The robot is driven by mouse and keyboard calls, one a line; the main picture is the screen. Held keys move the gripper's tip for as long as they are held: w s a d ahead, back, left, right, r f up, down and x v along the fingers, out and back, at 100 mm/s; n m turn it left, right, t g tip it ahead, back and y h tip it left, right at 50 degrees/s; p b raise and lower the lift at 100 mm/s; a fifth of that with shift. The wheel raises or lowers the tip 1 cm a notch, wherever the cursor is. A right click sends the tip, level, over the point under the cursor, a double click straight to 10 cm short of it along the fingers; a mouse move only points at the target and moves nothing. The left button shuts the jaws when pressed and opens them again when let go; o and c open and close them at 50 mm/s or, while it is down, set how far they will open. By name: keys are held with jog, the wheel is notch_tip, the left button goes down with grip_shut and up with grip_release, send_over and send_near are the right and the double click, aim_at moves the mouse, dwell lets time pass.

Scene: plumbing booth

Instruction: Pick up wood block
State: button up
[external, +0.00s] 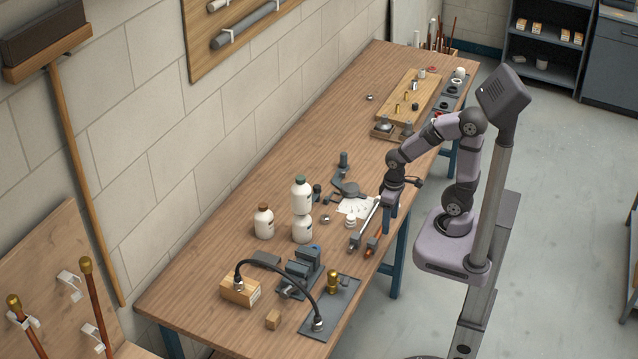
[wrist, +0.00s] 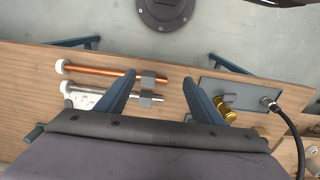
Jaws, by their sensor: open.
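White bottles (external: 302,196) stand behind. A copper pipe (wrist: 100,70) lies below my gripper.

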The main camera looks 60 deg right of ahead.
notch_tip(320, 180, up, 5)
jog(key=w+a+f+n+t+h+b, duration=0.2)
jog(key=w+a+n+t+b, duration=0.1)
jog(key=w+a+n+b, duration=0.65)
jog(key=w+a+f+n+t+h+b, duration=0.25)
jog(key=w+a+n+b, duration=0.4)
jog(key=n, duration=0.55)
jog(key=s+a+r+n+t+y+b, duration=0.1)
jog(key=a+r+n+t+y+b, duration=0.2)
jog(key=a+n, duration=0.75)
jog(key=a+r+n+t+y+b, duration=0.15)
jog(key=a+n+t+b, duration=0.3)
jog(key=a, duration=1.25)
jog(key=p, duration=0.1)
send_near(278, 316)
jog(key=x, duration=0.3)
jog(key=shift+r, duration=0.2)
jog(key=shift+f+t, duration=0.3)
jog(key=shift+f, duration=0.1)
jog(key=shift+p+x, duration=0.75)
jog(key=shift+x, duration=2.65)
